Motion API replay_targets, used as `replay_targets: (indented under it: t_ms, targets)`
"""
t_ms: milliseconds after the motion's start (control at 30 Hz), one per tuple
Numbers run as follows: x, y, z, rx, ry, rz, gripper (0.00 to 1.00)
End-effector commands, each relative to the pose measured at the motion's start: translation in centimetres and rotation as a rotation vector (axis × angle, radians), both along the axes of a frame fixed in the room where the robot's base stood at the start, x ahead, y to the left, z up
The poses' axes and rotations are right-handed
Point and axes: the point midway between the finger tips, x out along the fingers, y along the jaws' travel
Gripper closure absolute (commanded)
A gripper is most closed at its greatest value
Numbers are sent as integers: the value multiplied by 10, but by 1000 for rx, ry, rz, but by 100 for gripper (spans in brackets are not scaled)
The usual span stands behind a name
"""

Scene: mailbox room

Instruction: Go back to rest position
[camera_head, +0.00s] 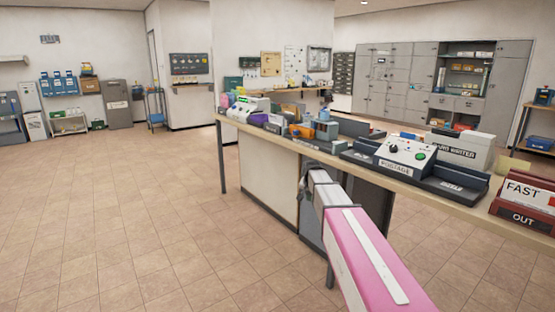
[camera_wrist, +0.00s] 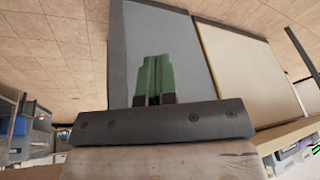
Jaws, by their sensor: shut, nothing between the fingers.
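My arm reaches forward from the bottom of the head view, pink then white. Its dark end, my gripper (camera_head: 304,188), is in front of the long counter, below the edge of its top (camera_head: 330,160). In the wrist view my gripper (camera_wrist: 156,62) shows as two green fingers side by side, closed together, with nothing held. Behind them are the grey panel (camera_wrist: 190,50) and the cream panel (camera_wrist: 240,65) of the counter. I cannot tell the exact gap between the fingertips and the panel.
A postage machine (camera_head: 400,155), a card waster box (camera_head: 460,148) and a red FAST/OUT tray (camera_head: 525,215) stand on the counter. A counter leg (camera_head: 222,155) stands at its left end. The tiled floor (camera_head: 120,215) to the left is clear. Grey lockers (camera_head: 390,80) line the back wall.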

Motion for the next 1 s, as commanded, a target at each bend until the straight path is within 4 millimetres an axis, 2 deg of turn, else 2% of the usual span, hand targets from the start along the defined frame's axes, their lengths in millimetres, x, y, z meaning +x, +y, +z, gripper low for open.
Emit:
replay_targets:
  t_ms: [33, 200, 267, 400, 500, 600, 700, 767, 1000]
  targets:
    - [-38, -5, -17, -7, 27, 26, 100]
    - [-125, -17, -61, -28, 109, 126, 100]
    - [-157, -21, -73, -33, 138, 162, 100]
    - [-233, -29, -99, -38, 206, 249, 100]
    - [-280, -32, -112, -39, 247, 306, 100]
    - [-316, -35, -121, -38, 279, 350, 100]
    - [-338, -37, -126, -36, 300, 382, 100]
    - [-345, -37, -127, -35, 308, 391, 100]
    - [-348, -38, -128, -35, 311, 399, 100]
